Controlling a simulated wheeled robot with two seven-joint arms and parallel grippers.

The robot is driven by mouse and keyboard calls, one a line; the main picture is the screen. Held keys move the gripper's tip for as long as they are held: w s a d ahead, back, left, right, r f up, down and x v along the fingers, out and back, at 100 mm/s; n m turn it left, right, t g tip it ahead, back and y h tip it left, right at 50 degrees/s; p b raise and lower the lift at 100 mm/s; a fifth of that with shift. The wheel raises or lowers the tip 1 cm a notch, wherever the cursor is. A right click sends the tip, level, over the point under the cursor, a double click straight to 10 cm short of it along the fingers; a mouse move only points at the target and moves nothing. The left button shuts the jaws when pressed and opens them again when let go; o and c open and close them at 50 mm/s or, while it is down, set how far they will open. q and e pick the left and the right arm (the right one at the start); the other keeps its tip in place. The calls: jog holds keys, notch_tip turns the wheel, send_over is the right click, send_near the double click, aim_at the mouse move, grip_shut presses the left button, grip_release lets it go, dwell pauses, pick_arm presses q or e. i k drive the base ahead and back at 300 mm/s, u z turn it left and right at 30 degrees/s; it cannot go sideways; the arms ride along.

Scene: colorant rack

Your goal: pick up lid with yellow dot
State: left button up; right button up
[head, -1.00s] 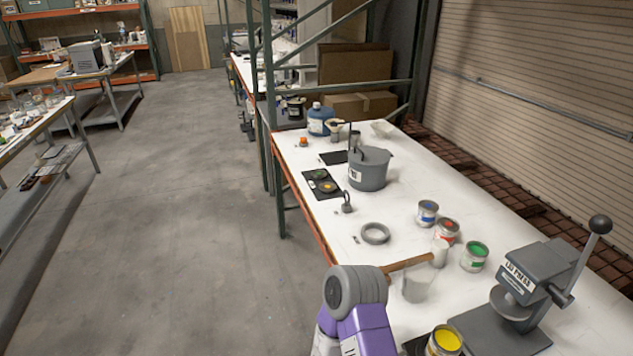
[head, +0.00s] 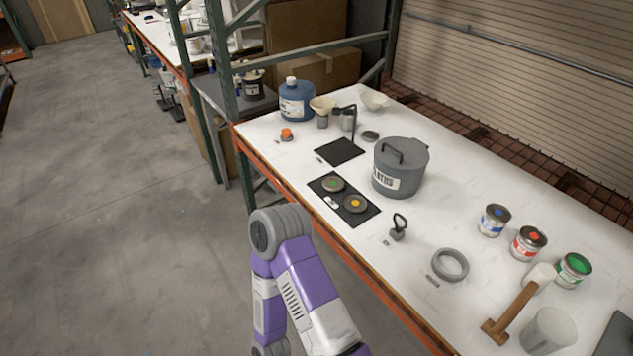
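The lid with the yellow dot (head: 355,203) is a small dark round disc lying on a black mat (head: 328,208) on the white table. A similar lid with a green dot (head: 333,184) lies beside it on the same mat, farther back and to the left. A purple and white link of my arm shows at the bottom, in front of the table's near edge. Neither of my grippers is in view.
A grey lidded pot (head: 400,167) stands just right of the mat. A small dark weight with a ring handle (head: 398,228), a grey ring (head: 450,265), a mallet (head: 515,309) and paint cans (head: 494,220) stand or lie to the right. A blue jug (head: 296,99) stands at the back.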

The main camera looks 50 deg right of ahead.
aim_at(353, 203)
jog(key=i, duration=0.6)
jog(key=z, duration=2.8)
